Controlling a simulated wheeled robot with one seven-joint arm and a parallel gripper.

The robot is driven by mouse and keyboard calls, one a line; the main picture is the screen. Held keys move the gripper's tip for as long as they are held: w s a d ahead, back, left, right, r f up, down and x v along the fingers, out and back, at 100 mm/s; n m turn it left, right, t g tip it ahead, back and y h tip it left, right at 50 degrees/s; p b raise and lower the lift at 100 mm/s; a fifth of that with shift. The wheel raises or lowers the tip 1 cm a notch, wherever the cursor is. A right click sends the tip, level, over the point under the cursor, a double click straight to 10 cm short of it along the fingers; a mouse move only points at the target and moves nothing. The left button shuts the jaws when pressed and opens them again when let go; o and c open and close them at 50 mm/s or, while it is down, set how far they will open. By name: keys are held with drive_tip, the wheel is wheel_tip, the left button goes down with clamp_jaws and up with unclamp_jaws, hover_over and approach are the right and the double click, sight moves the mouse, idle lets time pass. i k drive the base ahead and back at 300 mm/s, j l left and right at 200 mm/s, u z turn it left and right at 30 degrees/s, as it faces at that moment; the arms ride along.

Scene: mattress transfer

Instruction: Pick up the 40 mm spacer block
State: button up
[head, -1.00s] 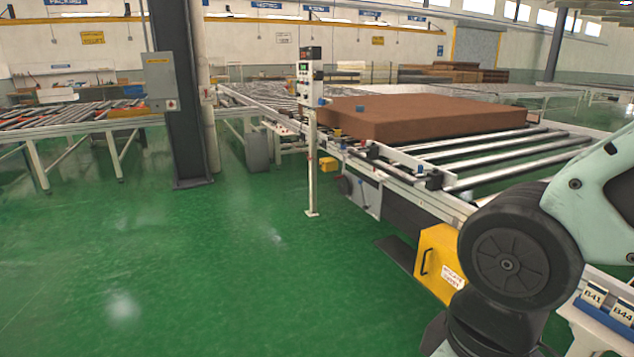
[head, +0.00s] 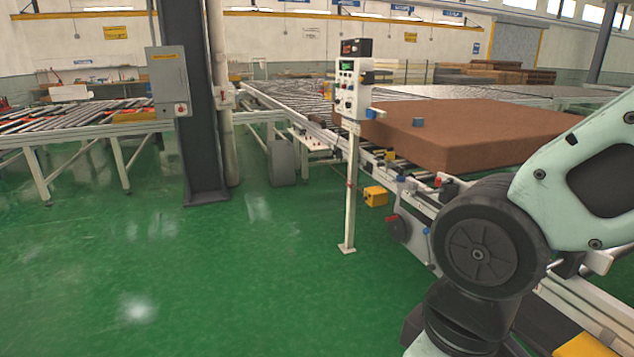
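I cannot make out a 40 mm spacer block in the head view. My gripper is outside the picture; only links of my arm show at the right, and they hide part of the conveyor. The mattress rests on the roller conveyor at the right.
A control post (head: 350,190) stands on the green floor (head: 240,290) before the conveyor. A dark column (head: 197,130) with a grey cabinet (head: 168,82) stands left of it. A yellow box (head: 375,196) sits by the conveyor. The floor at front left is clear.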

sight(417, 122)
drive_tip(key=i, duration=2.1)
drive_tip(key=i+z, duration=0.25)
drive_tip(key=i, duration=0.25)
drive_tip(key=i+j+z, duration=0.25)
drive_tip(key=i, duration=0.25)
drive_tip(key=i+j+z, duration=0.25)
drive_tip(key=i, duration=0.2)
drive_tip(key=i+j+z, duration=0.25)
drive_tip(key=i+j, duration=0.1)
drive_tip(key=i, duration=0.1)
